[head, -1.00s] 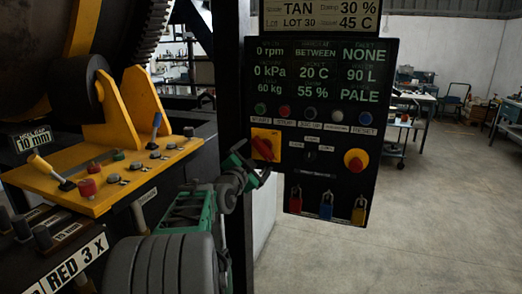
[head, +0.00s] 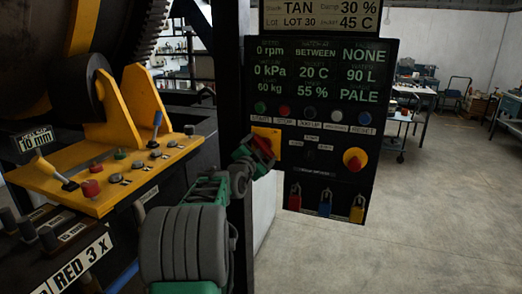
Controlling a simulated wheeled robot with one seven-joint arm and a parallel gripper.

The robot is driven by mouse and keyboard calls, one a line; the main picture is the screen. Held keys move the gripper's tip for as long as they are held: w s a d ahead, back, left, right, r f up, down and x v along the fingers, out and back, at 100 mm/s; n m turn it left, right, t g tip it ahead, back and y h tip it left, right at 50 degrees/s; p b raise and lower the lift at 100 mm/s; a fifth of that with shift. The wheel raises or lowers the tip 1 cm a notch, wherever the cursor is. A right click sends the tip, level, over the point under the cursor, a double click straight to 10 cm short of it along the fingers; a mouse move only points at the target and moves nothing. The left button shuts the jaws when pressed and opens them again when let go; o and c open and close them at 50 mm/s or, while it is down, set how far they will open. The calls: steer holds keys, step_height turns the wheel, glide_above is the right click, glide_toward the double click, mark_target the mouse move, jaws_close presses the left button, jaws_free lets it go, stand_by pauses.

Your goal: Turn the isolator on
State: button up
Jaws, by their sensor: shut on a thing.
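The isolator is a red handle (head: 265,146) on a yellow plate (head: 271,134) at the left side of the black control panel. The handle appears tilted. My gripper (head: 260,154) reaches it from the lower left and is shut on the handle. The fingers and wrist hide the lower left of the plate and part of the handle, so its exact angle is hard to tell.
The panel (head: 310,165) also bears a row of push buttons, a red knob on a yellow disc (head: 355,160) and hanging red, blue and yellow padlocks (head: 325,203). A yellow lever console (head: 120,180) stands left of my arm.

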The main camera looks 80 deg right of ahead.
steer(key=c, duration=0.5)
steer(key=shift+f+n+b, duration=0.15)
steer(key=shift+n+b, duration=0.15)
steer(key=shift+b, duration=0.35)
steer(key=n+b, duration=0.1)
steer(key=b, duration=0.1)
steer(key=shift+f+n+b, duration=0.15)
steer(key=shift+n+b, duration=0.15)
steer(key=shift+n, duration=0.1)
steer(key=n+b, duration=0.4)
steer(key=shift+n, duration=0.3)
steer(key=n+b, duration=0.2)
steer(key=n, duration=0.3)
steer(key=shift+b, duration=0.3)
steer(key=n, duration=0.4)
steer(key=n+b, duration=0.1)
steer(key=shift+s+r+n, duration=0.1)
steer(key=shift+r+n, duration=0.15)
steer(key=shift+n, duration=0.15)
